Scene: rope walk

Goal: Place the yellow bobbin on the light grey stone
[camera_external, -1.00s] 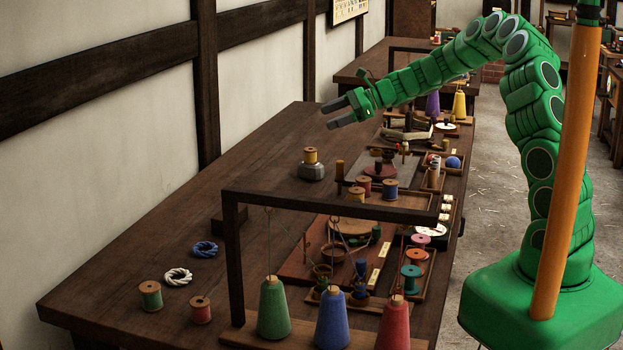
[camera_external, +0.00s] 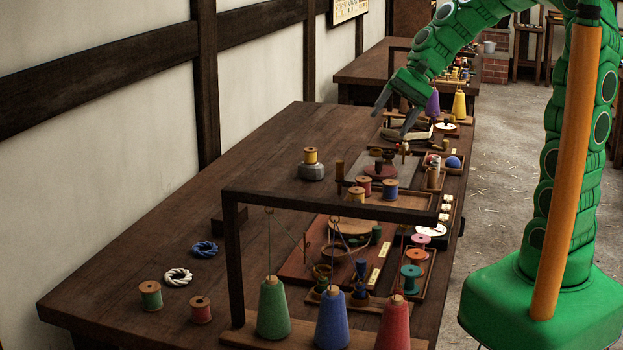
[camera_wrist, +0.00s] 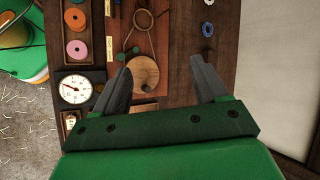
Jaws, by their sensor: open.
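My gripper (camera_external: 394,118) is open and empty, over the far right part of the bench, apart from the bobbin and stone. In the wrist view my gripper (camera_wrist: 160,75) shows both fingers spread with nothing between them. I cannot make out the bobbin or stone in the wrist view.
A dark frame (camera_external: 330,202) with hanging cones stands at the bench front. Trays of spools (camera_external: 416,272) and a white dial (camera_wrist: 75,89) line the right side. Blue (camera_external: 204,249) and white (camera_external: 178,276) rope rings lie at left. The bench's left half is mostly clear.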

